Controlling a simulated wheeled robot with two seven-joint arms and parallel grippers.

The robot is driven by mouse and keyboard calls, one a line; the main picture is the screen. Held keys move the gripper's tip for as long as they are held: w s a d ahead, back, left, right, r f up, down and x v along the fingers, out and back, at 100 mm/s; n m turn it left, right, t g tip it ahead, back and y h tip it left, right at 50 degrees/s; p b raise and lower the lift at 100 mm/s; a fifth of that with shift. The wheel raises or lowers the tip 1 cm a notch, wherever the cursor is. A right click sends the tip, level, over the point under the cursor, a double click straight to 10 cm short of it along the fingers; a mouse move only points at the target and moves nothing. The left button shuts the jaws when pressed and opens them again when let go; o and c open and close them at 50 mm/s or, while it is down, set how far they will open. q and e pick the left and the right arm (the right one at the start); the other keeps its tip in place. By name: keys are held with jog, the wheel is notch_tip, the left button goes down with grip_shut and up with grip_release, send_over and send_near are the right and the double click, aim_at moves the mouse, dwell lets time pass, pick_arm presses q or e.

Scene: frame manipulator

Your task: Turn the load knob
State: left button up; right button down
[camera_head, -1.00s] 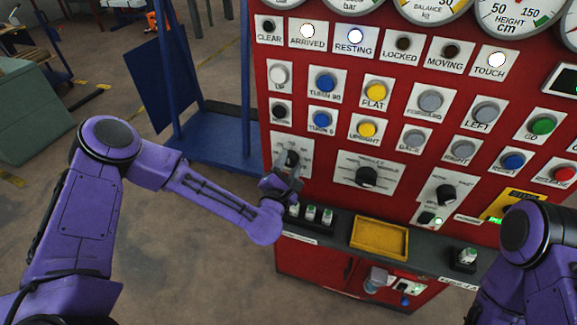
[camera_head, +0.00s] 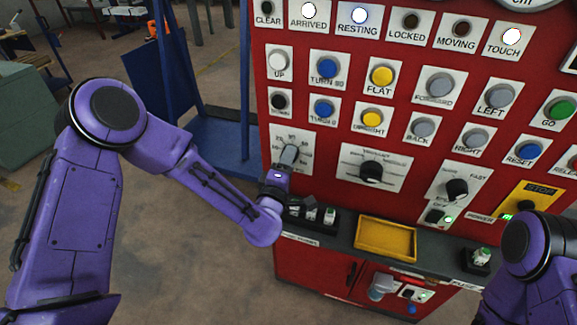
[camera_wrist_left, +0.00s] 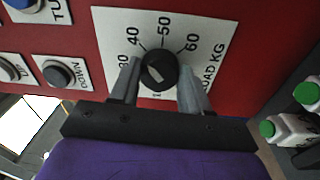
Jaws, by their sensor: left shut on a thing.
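The load knob (camera_wrist_left: 158,71) is a round black knob with a pale pointer mark, on a white plate (camera_wrist_left: 215,28) marked 40, 50, 60 and LOAD KG. In the left wrist view the two grey fingers of my left gripper (camera_wrist_left: 159,82) stand on either side of it, shut on it. In the head view my left gripper (camera_head: 284,165) reaches the load plate (camera_head: 304,143) at the panel's lower left, and its finger hides the knob. My right gripper is out of view; only part of my right arm shows at the lower right.
The red panel carries several buttons and lamps above, with a mode knob (camera_head: 371,171) and a speed knob (camera_head: 457,189) to the right. Below is a grey shelf with small bottles (camera_head: 311,214) and a yellow tray (camera_head: 386,238). A blue frame (camera_head: 222,146) stands left.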

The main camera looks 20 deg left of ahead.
pick_arm(q)
jog(key=shift+f+m+b, duration=0.15)
jog(key=shift+m+b, duration=0.7)
jog(key=shift+m, duration=1.65)
jog(key=o, duration=1.1)
jog(key=shift+c, duration=0.2)
jog(key=s+b, duration=0.3)
jog(key=s, duration=0.7)
jog(key=shift+s+f, duration=0.3)
jog(key=shift+a, duration=0.1)
